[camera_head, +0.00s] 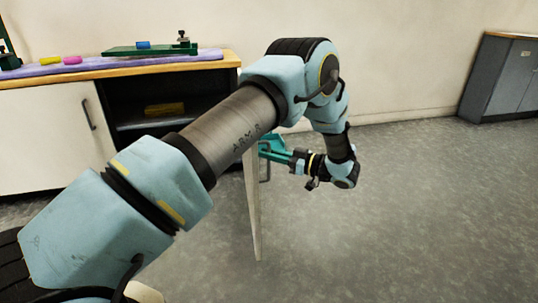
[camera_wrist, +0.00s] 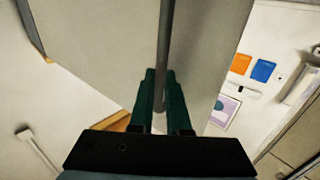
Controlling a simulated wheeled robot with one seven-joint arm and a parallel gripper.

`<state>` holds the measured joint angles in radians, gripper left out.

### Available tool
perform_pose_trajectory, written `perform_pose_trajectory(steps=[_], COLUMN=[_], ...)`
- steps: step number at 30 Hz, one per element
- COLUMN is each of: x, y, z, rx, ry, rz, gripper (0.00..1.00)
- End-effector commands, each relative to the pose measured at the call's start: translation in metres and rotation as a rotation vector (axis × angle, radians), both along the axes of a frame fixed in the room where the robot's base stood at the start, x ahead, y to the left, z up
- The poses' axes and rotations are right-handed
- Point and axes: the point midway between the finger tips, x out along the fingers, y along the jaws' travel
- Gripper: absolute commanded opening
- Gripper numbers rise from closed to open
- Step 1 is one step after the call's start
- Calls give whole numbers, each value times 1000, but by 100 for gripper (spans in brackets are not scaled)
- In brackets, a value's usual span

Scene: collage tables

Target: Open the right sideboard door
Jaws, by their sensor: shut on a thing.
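The right sideboard door (camera_head: 254,205) is swung wide open, standing out from the sideboard (camera_head: 35,140) and seen nearly edge-on in the head view. My green gripper (camera_head: 268,150) is at the door's right-hand face, shut on its grey bar handle (camera_head: 266,174). In the wrist view, the handle (camera_wrist: 166,45) runs between the fingers of my gripper (camera_wrist: 160,92), with the pale door panel (camera_wrist: 105,40) behind. The right compartment (camera_head: 130,92) is open and dark inside. My arm hides part of the door and the compartment's right side.
A yellow object (camera_head: 164,109) lies on the shelf inside. The left door (camera_head: 45,135), with a dark handle (camera_head: 88,114), is shut. A purple cloth (camera_head: 110,63) and small items lie on top. A grey cabinet (camera_head: 503,78) stands far right; the floor between is clear.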

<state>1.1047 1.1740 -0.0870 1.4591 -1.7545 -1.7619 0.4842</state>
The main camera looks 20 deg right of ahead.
Motion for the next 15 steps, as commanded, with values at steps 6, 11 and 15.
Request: perform_pose_trajectory(steps=[6,11,15], x=[-2,-2,-1], y=[0,0,0], z=[-2,-2,-1], rx=[1,1,0], ry=[5,5,4], rz=[3,3,2], gripper=[0,0,29])
